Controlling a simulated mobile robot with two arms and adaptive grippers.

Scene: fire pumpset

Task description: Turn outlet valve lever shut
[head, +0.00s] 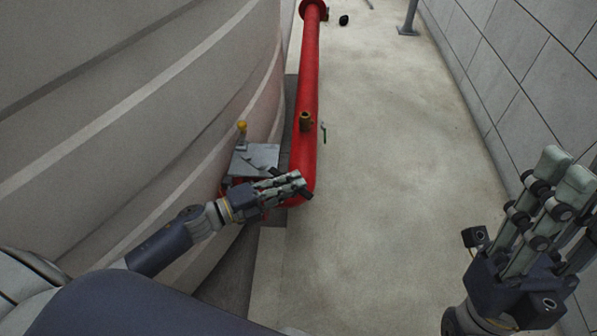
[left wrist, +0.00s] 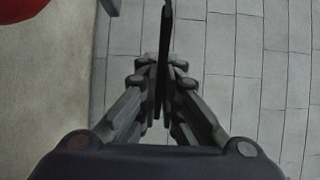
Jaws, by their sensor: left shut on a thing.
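My left gripper (head: 290,187) reaches in from the left to the near end of the red pipe (head: 304,95). In the left wrist view, its fingers (left wrist: 163,85) are closed from both sides on a thin dark bar, which looks like the outlet valve lever (left wrist: 167,22). The bar stands edge-on and runs out past the fingertips. My right gripper (head: 567,170) is raised at the right, open and empty, far from the pipe.
A grey plate (head: 255,160) and a yellow knob (head: 241,126) sit just behind my left gripper. A brass fitting (head: 306,121) with a small green handle (head: 323,132) is on the pipe. A large ribbed tank (head: 130,110) fills the left. The floor (head: 390,150) is clear toward the wall.

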